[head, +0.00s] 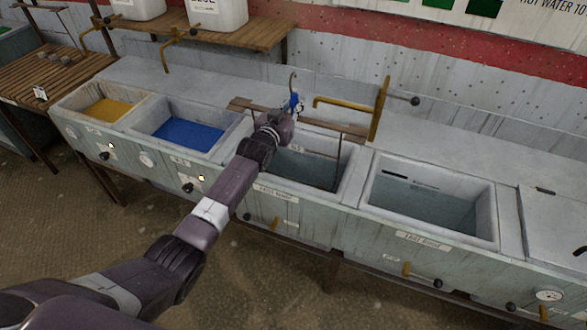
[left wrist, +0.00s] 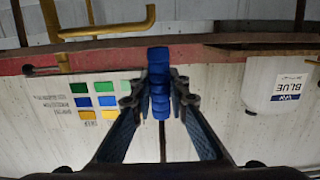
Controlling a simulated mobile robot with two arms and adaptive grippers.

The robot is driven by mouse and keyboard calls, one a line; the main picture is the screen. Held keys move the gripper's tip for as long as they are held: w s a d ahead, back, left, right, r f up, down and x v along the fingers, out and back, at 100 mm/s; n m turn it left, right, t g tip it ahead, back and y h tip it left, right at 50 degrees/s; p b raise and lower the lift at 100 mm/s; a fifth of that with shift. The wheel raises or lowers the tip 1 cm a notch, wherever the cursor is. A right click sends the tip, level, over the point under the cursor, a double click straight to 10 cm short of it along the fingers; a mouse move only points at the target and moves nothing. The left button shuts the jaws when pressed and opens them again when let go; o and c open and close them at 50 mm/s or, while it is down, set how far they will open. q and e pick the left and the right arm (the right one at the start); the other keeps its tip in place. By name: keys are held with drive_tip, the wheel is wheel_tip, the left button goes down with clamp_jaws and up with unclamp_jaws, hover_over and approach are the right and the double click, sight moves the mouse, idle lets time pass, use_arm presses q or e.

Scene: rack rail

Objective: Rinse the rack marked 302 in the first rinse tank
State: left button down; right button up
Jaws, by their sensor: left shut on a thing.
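My left gripper (head: 290,112) is shut on the blue grip (head: 294,101) of a rack. The blue grip also stands between both fingers in the left wrist view (left wrist: 158,75). The rack has a grey hook (head: 292,82) on top and a long brown crossbar (head: 348,129). A thin rod hangs from the bar into the tank labelled First Rinse (head: 318,182). My arm hides much of the rack and the tank's left part. I cannot read a 302 mark, nor tell whether the bar touches the rim. My right gripper is not in view.
A brass tap (head: 345,104) stands close behind the rack's right side. A yellow tank (head: 108,108) and a blue tank (head: 188,134) lie left; the Last Rinse tank (head: 430,205) lies right, with no rack seen in it. White jugs (head: 217,14) stand on a shelf.

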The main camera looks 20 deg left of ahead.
use_arm(q)
drive_tip(key=shift+s+a+r+p, duration=0.1)
drive_tip(key=shift+s+r+p, duration=0.15)
drive_tip(key=shift+s+p, duration=0.25)
drive_tip(key=shift+w+f+b, duration=0.15)
drive_tip(key=shift+w+b, duration=0.3)
drive_tip(key=shift+b, duration=0.3)
drive_tip(key=shift+w+d+b, duration=0.25)
drive_tip(key=shift+w+b, duration=0.9)
idle(1.5)
drive_tip(key=r+p, duration=0.5)
drive_tip(key=s+r+p, duration=0.1)
drive_tip(key=r+p, duration=0.5)
drive_tip(key=s+r+p, duration=0.1)
drive_tip(key=r+p, duration=0.4)
drive_tip(key=r, duration=0.1)
drive_tip(key=shift+a+r+p, duration=0.2)
drive_tip(key=shift+r+p, duration=0.05)
drive_tip(key=shift+p, duration=0.1)
drive_tip(key=shift+f, duration=0.1)
